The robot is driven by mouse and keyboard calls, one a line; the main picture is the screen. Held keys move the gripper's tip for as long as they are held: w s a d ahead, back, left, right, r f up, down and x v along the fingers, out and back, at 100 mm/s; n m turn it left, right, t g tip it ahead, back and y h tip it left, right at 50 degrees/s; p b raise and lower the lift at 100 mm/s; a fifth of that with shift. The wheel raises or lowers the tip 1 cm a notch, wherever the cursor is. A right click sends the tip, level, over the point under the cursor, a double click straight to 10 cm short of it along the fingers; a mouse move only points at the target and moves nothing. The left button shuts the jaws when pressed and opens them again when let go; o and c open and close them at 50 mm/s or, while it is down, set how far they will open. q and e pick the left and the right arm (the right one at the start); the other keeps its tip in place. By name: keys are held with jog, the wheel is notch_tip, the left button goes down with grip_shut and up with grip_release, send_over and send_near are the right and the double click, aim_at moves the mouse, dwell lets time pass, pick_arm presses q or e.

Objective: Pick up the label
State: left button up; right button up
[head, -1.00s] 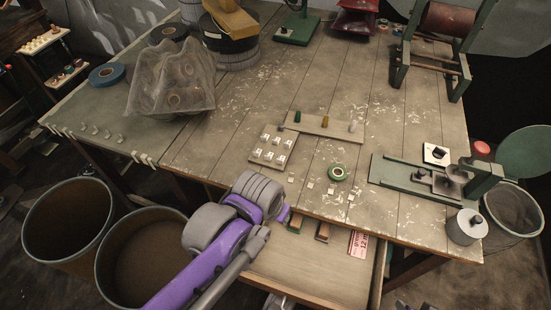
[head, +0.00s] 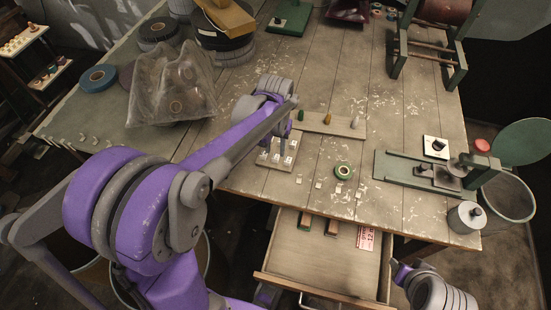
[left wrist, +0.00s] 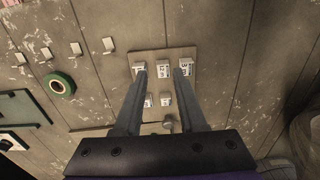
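A small board (head: 271,165) on the table carries several white labels with dark print (head: 288,160). It also shows in the left wrist view (left wrist: 178,55). My left gripper (left wrist: 162,70) is open and empty above the board, its two fingers spread to either side of a middle label (left wrist: 163,68). The fingertips overlap the outer labels in this view; I cannot tell how high they are. In the head view my left arm hides part of the board.
Several small white pieces (head: 318,184) stand near the table's front edge beside a green tape roll (head: 343,171). A wooden strip with pegs (head: 345,126) lies behind the board. The open drawer (head: 330,265) holds a red-and-white card (head: 367,238). A green tape device (head: 410,172) is at right.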

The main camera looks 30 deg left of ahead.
aim_at(274, 159)
pick_arm(q)
jog(key=f, duration=0.5)
jog(key=shift+w+a+f, duration=0.2)
jog(key=shift+a, duration=0.05)
grip_shut()
